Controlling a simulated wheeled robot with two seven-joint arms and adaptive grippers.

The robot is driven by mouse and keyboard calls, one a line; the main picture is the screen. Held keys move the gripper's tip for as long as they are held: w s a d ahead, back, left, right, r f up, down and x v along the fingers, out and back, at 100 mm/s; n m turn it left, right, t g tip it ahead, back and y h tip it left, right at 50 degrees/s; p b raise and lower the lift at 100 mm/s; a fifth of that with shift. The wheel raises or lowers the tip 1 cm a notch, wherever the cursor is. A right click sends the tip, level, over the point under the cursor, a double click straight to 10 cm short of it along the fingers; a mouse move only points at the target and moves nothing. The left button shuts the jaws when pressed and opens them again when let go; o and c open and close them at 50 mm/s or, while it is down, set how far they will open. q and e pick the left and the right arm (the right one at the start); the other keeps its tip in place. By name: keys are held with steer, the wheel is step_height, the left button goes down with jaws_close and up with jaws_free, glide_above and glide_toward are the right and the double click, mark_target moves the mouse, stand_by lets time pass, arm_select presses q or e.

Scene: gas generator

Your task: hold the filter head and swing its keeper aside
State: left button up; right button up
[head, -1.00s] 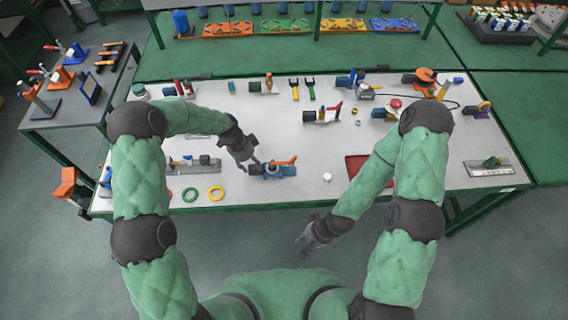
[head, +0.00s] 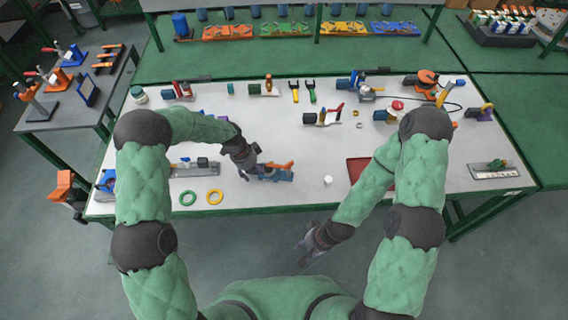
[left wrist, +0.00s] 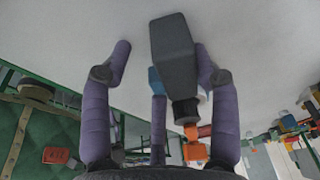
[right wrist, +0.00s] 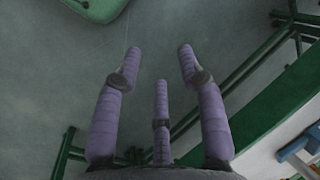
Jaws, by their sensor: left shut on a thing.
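The filter head (head: 283,176) is a small blue piece near the table's front edge, with an orange keeper (head: 281,166) lying along its top. My left gripper (head: 250,172) is at its left end, shut on it and hiding that end. In the left wrist view a dark grey block (left wrist: 172,50) of this piece sits between the purple fingers, close to the right one. Blue and orange parts (left wrist: 191,132) show behind it. My right gripper (head: 306,246) is open and empty, in front of the table; its fingers stand apart in the right wrist view (right wrist: 160,65).
A white round cap (head: 328,180) and a red tray (head: 357,168) lie right of the filter head. Green (head: 188,198) and yellow (head: 214,197) rings lie to the left near the front edge. Several fixtures stand along the back. The table's middle is mostly clear.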

arm_select(q)
steer(key=shift+w, duration=0.1)
arm_select(e)
steer(key=n+g+h, duration=0.2)
steer(key=n, duration=2.4)
glide_toward(290, 163)
steer(key=shift+n, duration=0.3)
steer(key=shift+x, duration=4.9)
steer(key=shift+w, duration=0.1)
